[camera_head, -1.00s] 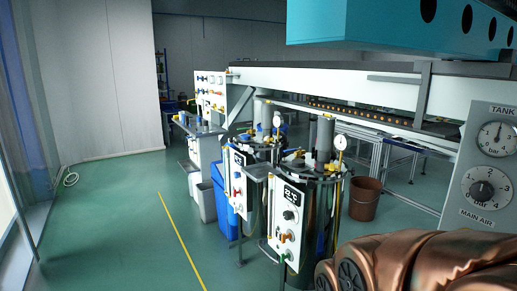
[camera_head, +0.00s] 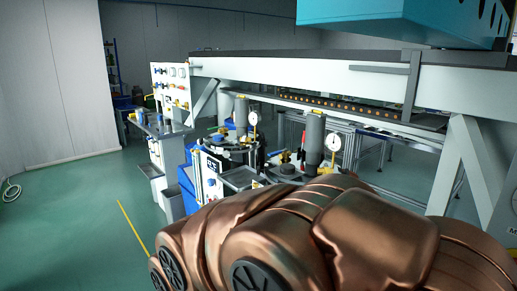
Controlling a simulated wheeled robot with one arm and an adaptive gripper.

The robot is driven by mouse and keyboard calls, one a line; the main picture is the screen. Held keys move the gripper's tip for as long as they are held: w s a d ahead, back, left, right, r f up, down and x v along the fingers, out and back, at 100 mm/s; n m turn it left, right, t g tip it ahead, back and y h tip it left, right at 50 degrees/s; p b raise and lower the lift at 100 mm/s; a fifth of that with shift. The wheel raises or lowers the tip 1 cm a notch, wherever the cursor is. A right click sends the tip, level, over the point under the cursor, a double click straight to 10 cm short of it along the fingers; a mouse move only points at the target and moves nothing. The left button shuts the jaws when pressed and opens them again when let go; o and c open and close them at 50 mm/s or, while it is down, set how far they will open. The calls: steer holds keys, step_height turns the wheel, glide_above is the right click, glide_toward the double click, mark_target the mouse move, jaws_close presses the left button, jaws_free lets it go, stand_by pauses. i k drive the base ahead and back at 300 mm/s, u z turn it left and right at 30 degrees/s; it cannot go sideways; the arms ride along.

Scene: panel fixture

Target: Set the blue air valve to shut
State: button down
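I cannot make out the blue air valve for certain. A white upright panel (camera_head: 172,88) with small coloured fittings stands at the back left, too small to read. Two pressure tanks with grey cylinders (camera_head: 314,138) and round gauges (camera_head: 333,141) stand in the middle. My gripper is not in view.
A grey gauge panel (camera_head: 506,222) is cut off at the right edge. Green floor (camera_head: 75,225) with a yellow line (camera_head: 131,226) is clear at the left. A teal housing (camera_head: 400,18) hangs above.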

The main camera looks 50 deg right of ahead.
mark_target(279, 151)
steer(key=z, duration=0.5)
steer(key=i, duration=0.95)
steer(key=z, duration=0.75)
